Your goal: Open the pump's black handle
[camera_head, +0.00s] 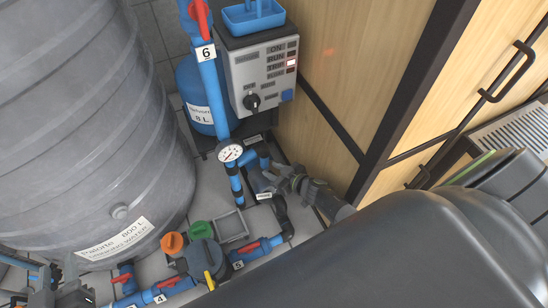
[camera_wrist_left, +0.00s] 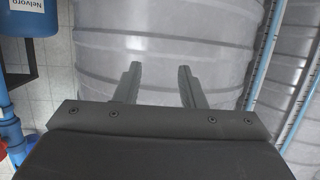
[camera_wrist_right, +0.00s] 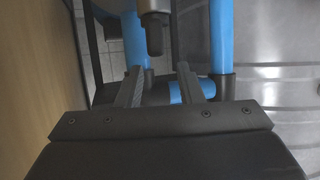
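A black knob (camera_head: 251,102) sits on the front of the grey control box (camera_head: 265,75) in the head view; I cannot tell whether it is the pump's handle. The pump is not clearly made out. My right gripper (camera_head: 270,176) is low in front of the box, beside the blue pipes. In the right wrist view my right gripper (camera_wrist_right: 160,80) is open, with a dark stub (camera_wrist_right: 155,38) ahead of its fingers; no grip on it shows. My left gripper (camera_head: 42,289) is at the lower left; its wrist view shows its fingers (camera_wrist_left: 157,82) open and empty, facing a grey tank.
The large grey tank (camera_head: 85,120) fills the left. A vertical blue pipe (camera_head: 212,85) with a gauge (camera_head: 230,152) stands beside the box. Red-handled valves (camera_head: 167,283) line the floor pipes. A wooden cabinet (camera_head: 365,75) closes off the right.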

